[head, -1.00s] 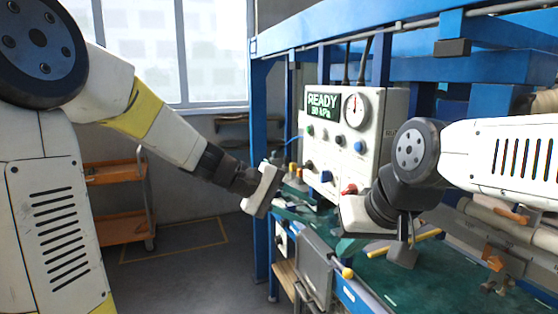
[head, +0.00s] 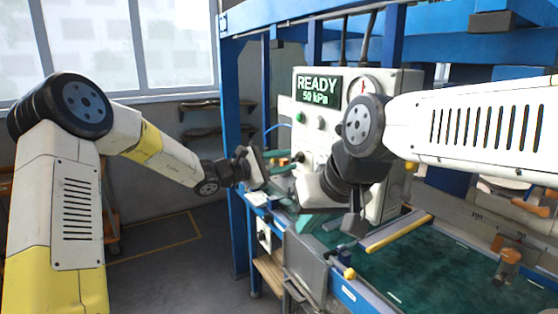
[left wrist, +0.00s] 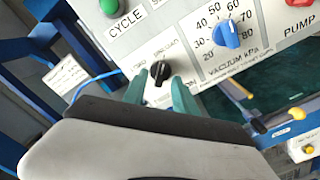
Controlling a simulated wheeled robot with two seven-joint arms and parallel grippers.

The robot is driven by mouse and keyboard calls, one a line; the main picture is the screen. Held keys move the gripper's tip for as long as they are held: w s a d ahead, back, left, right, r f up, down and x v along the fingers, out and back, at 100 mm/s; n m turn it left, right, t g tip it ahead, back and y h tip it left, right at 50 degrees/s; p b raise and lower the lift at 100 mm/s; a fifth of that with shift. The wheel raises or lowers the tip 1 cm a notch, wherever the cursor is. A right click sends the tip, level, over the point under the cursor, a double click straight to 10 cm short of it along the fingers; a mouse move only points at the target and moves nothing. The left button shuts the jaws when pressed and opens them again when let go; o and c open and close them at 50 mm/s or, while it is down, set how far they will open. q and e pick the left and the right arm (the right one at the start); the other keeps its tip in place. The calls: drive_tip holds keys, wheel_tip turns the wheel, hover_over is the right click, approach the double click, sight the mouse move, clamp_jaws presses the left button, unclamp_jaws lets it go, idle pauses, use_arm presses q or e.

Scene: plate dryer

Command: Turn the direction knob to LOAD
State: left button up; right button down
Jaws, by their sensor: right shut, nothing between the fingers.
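The direction knob (left wrist: 160,72) is a small black knob with a pale line on its face, below the CYCLE label in the left wrist view. LOAD and UNLOAD are printed beside it; which one it points to is hard to tell. My left gripper (left wrist: 160,92) is open, with one green finger on each side of the knob. Contact is not clear. In the head view my left gripper (head: 279,161) is at the lower left of the white control panel (head: 385,195). My right gripper (head: 284,188) is shut and empty, lower, in front of the panel.
A blue vacuum knob (left wrist: 227,33) sits beside the direction knob, and a red pump button is at the top right. The panel's display (head: 317,90) reads READY 50 kPa. A blue frame (head: 231,150) stands left of the panel. A yellow bar (head: 398,232) lies over the green bed.

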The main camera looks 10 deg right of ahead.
use_arm(q)
drive_tip(key=shift+x, duration=1)
clamp_jaws()
drive_tip(key=shift+s, duration=0.1)
drive_tip(key=shift+n, duration=0.4)
drive_tip(key=n, duration=0.3)
drive_tip(key=shift+n, duration=0.4)
drive_tip(key=n, duration=0.4)
drive_tip(key=shift+n, duration=0.3)
drive_tip(key=n, duration=0.8)
drive_tip(key=shift+n, duration=0.3)
